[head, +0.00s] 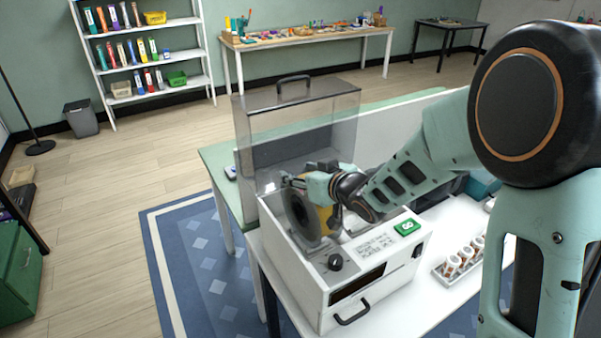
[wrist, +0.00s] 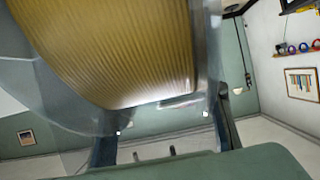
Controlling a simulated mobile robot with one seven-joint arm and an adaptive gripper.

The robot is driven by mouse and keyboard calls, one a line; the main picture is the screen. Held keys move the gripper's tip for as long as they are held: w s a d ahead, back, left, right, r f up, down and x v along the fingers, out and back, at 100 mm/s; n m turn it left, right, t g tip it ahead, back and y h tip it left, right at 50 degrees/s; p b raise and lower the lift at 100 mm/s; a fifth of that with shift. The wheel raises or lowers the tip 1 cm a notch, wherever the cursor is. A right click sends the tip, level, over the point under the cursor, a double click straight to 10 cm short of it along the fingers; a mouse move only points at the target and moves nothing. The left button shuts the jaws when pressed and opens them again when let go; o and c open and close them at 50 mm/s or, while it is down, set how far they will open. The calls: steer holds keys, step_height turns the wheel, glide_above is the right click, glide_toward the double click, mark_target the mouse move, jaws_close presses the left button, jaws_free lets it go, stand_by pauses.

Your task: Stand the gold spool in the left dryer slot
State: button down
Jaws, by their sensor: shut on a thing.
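The gold spool (head: 324,219) is at the filament dryer, its grey flange facing left and gold winding showing beside my gripper. It stands on edge at the dryer's open top, on the left side. In the wrist view the gold winding (wrist: 120,50) fills the upper left, with a clear flange along its left. My gripper (head: 318,186) is shut on the spool from above and behind. The white dryer (head: 310,276) has its smoky clear lid (head: 290,125) raised at the back. The slot floor and the spool's lower edge are hidden, so I cannot tell whether it touches bottom.
The dryer stands on a white-topped table (head: 443,306). A tray of small spools (head: 460,262) lies right of it. A white panel (head: 385,130) stands behind my arm. A shelf (head: 150,60) and a workbench (head: 300,38) stand far off.

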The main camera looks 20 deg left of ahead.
steer(key=shift+a+f+b, duration=0.1)
steer(key=shift+f+b, duration=0.15)
steer(key=shift+b, duration=0.2)
stand_by(0.3)
steer(key=c, duration=1)
jaws_free()
steer(key=shift+o, duration=0.4)
steer(key=shift+s+f, duration=0.1)
steer(key=shift+f, duration=0.15)
steer(key=v, duration=1.2)
steer(key=shift+r, duration=0.25)
